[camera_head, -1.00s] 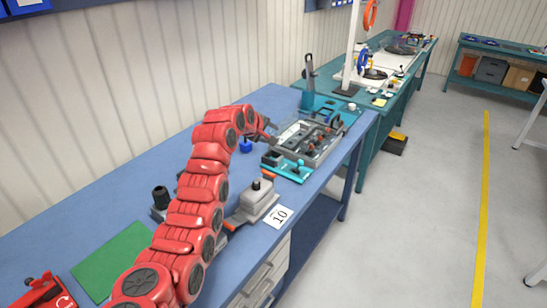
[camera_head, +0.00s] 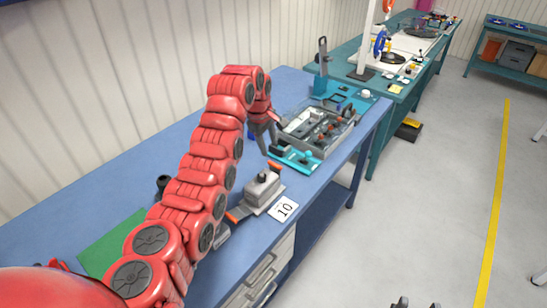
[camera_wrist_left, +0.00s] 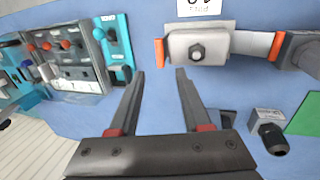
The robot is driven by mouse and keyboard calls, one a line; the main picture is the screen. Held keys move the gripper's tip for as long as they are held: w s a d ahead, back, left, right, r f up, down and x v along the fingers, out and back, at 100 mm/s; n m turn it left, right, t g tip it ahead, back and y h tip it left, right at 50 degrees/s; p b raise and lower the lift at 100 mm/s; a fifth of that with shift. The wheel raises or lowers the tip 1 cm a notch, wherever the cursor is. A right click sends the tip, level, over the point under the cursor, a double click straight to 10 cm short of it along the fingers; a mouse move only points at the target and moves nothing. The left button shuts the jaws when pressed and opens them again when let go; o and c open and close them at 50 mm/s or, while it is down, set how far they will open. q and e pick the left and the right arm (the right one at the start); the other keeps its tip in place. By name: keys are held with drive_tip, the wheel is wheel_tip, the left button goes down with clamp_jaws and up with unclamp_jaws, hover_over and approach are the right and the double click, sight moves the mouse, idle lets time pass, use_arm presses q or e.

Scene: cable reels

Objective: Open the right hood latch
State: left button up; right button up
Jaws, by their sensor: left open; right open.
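A grey hood (camera_head: 263,188) with a dark knob sits on the blue bench beside a "10" card. It has an orange latch at each end: the right latch (camera_head: 276,166) and the left latch (camera_head: 236,215). In the left wrist view the hood (camera_wrist_left: 213,47) lies beyond the fingertips, with orange latches (camera_wrist_left: 160,52) and (camera_wrist_left: 275,47) at its ends. My left gripper (camera_head: 271,147) is open and empty above the bench, near the hood's right end. It also shows in the wrist view (camera_wrist_left: 160,74). Two dark tips of my right gripper (camera_head: 417,304) show apart at the bottom edge.
A grey tray of parts (camera_head: 318,128) and a teal fixture (camera_head: 295,157) stand behind the hood. A green mat (camera_head: 112,240) lies at the left, with a black cylindrical part (camera_head: 163,183) beside it. Floor is open to the right.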

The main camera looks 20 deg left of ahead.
sight(274, 164)
use_arm(q)
drive_tip(key=p+x, duration=0.2)
drive_tip(key=x, duration=0.5)
drive_tip(key=shift+d+f, duration=0.1)
drive_tip(key=shift+f, duration=0.05)
drive_tip(key=shift+w+f, duration=0.2)
drive_tip(key=shift+f, duration=0.5)
clamp_jaws()
idle(0.6)
